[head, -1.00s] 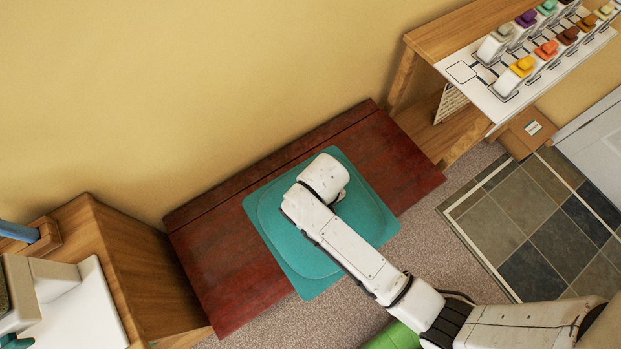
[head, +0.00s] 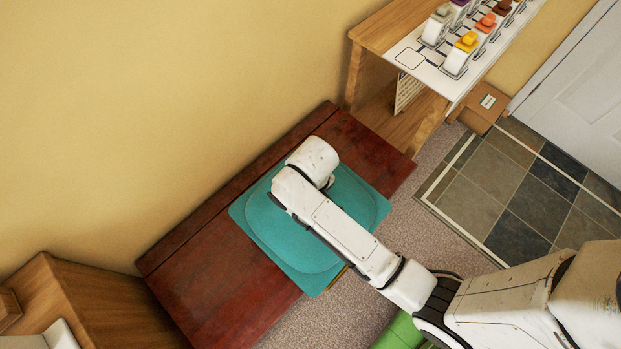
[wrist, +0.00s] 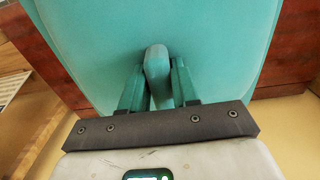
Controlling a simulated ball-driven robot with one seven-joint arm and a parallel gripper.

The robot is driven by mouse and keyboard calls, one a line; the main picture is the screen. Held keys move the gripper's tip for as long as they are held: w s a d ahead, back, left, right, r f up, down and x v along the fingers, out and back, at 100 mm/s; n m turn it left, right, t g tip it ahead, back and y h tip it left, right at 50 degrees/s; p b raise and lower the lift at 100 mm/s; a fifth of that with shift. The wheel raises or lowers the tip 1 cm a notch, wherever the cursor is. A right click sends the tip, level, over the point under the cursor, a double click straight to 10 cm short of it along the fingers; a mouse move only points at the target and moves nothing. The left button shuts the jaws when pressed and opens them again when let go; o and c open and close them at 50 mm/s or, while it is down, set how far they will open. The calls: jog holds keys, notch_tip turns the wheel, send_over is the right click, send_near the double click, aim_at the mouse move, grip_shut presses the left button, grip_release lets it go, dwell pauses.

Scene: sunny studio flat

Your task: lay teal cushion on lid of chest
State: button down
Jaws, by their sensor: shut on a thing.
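The teal cushion (head: 279,236) is a flat square with rounded corners, over the dark red wooden lid of the chest (head: 219,271) in the head view. Its near corner reaches past the chest's front edge. My arm covers part of it. In the wrist view the cushion (wrist: 225,45) fills the upper middle, and my gripper (wrist: 158,75) is shut on a raised teal tab on it. Chest wood (wrist: 296,45) shows at the sides of the cushion. Whether the cushion touches the lid or is held just above it, I cannot tell.
A wooden stand (head: 378,33) with several coloured-top containers is at the upper right, a small brown box (head: 480,108) beside it. A wooden cabinet (head: 91,306) is at the lower left. A green object (head: 399,334) lies on the carpet below my arm. Bare lid shows left and right of the cushion.

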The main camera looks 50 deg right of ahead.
jog(key=w+f, duration=0.1)
jog(key=d+f, duration=0.1)
jog(key=f, duration=0.1)
jog(key=w+d+f, duration=0.1)
jog(key=shift+w+d+f, duration=0.2)
jog(key=shift+w+f, duration=0.1)
jog(key=shift+w, duration=0.05)
jog(key=shift+w+f+b, duration=0.1)
jog(key=shift+f+b, duration=0.3)
jog(key=shift+f, duration=1.2)
jog(key=c, duration=0.8)
grip_release()
jog(key=shift+f, duration=0.1)
jog(key=shift+c, duration=0.2)
notch_tip(320, 180, up, 12)
jog(key=shift+r+p, duration=0.1)
jog(key=shift+p, duration=0.55)
jog(key=s, duration=0.9)
jog(key=shift+s+d+r, duration=0.25)
jog(key=shift+r, duration=0.15)
jog(key=s+d+r, duration=0.1)
jog(key=s+r, duration=0.1)
jog(key=s, duration=0.4)
jog(key=shift+d+r+t, duration=0.2)
jog(key=shift+r+t, duration=0.1)
jog(key=shift+t, duration=0.1)
